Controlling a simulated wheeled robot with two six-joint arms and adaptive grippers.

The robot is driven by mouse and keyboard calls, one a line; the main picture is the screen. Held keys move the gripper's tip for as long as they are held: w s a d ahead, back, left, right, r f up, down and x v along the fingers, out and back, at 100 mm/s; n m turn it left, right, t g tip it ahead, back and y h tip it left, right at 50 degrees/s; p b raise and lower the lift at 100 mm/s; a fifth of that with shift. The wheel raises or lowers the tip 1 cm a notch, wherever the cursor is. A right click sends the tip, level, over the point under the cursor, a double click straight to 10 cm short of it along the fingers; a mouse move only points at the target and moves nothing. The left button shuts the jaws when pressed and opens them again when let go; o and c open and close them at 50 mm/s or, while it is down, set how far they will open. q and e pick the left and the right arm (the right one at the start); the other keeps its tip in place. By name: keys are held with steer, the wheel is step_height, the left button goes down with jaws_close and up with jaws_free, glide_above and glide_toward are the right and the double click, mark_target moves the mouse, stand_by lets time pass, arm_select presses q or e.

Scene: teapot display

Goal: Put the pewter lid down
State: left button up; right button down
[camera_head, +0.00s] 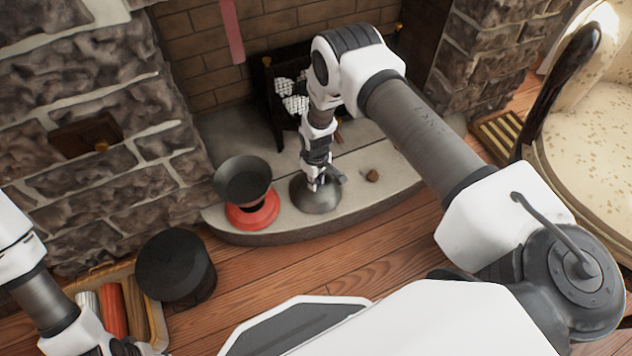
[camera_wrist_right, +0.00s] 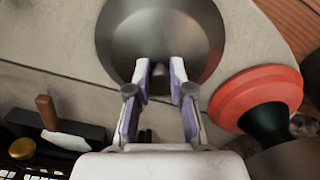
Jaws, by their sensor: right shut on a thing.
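The pewter lid (camera_head: 316,201) is a round grey dome at the front of the stone hearth. It is level and on or just above the stone; I cannot tell if its rim touches. My right gripper (camera_head: 318,184) points down over it. In the right wrist view, the lid (camera_wrist_right: 160,30) fills the top middle, and the fingers of my right gripper (camera_wrist_right: 161,78) are shut on its small knob. The knob is mostly hidden between the fingertips. My left arm shows at the lower left, and its gripper is too cut off to read.
A red base (camera_head: 252,213) under a dark bowl (camera_head: 243,180) stands left of the lid. A small brown piece (camera_head: 372,175) lies to the right. The black fireplace grate (camera_head: 268,98) is behind. A black stool (camera_head: 176,265) and a tray (camera_head: 150,315) are on the floor.

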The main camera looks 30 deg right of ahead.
steer(key=shift+f, duration=0.2)
steer(key=c, duration=1)
jaws_free()
steer(key=shift+c, duration=0.2)
step_height(320, 180, up, 12)
steer(key=r+p, duration=0.1)
steer(key=p, duration=0.4)
steer(key=s+a+r+m, duration=0.1)
steer(key=s+m, duration=0.3)
steer(key=s, duration=2.5)
steer(key=shift+a, duration=0.35)
